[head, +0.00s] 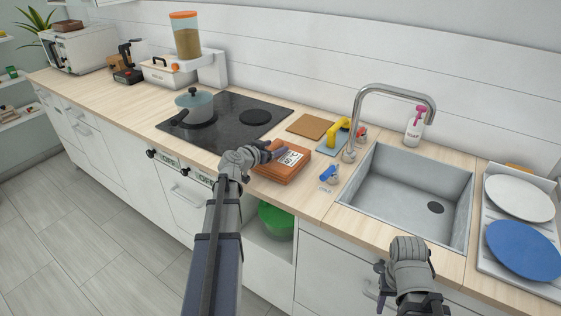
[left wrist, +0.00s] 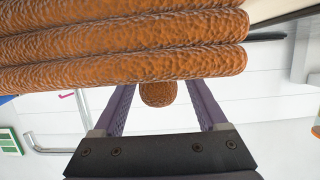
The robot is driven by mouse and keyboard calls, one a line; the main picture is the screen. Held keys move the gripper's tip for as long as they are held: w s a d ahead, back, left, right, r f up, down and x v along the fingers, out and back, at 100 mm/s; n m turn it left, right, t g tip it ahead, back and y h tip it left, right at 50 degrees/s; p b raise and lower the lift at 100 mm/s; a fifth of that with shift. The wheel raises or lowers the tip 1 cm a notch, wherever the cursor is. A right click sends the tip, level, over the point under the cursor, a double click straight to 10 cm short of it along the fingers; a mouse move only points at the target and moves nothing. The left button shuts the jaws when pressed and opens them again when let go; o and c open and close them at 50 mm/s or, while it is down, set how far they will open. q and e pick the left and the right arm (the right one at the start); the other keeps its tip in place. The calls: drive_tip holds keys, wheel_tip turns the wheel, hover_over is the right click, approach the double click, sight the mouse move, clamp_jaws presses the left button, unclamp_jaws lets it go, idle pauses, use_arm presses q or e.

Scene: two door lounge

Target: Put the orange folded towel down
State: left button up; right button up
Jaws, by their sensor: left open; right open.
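The orange folded towel (head: 283,170) lies on the wooden counter between the cooktop and the sink. A small label sits on its top. My left gripper (head: 276,152) is at the towel's left rear side, just over its edge. In the left wrist view its two purple fingers stand apart, and the towel's thick stacked folds (left wrist: 120,45) fill the top. A rounded orange end (left wrist: 158,94) shows between the fingers; I cannot tell whether they touch it. My right gripper (head: 382,285) is open and empty in front of the counter, below the sink.
A blue-handled item (head: 328,174) lies right of the towel, and a brown board (head: 310,126) and yellow-handled brush (head: 338,131) lie behind it. The cooktop (head: 225,118) holds a lidded pot (head: 194,106). The sink (head: 405,195) is empty. A green bowl (head: 276,221) sits in the open shelf below.

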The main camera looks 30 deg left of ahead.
use_arm(q)
clamp_jaws()
idle(0.5)
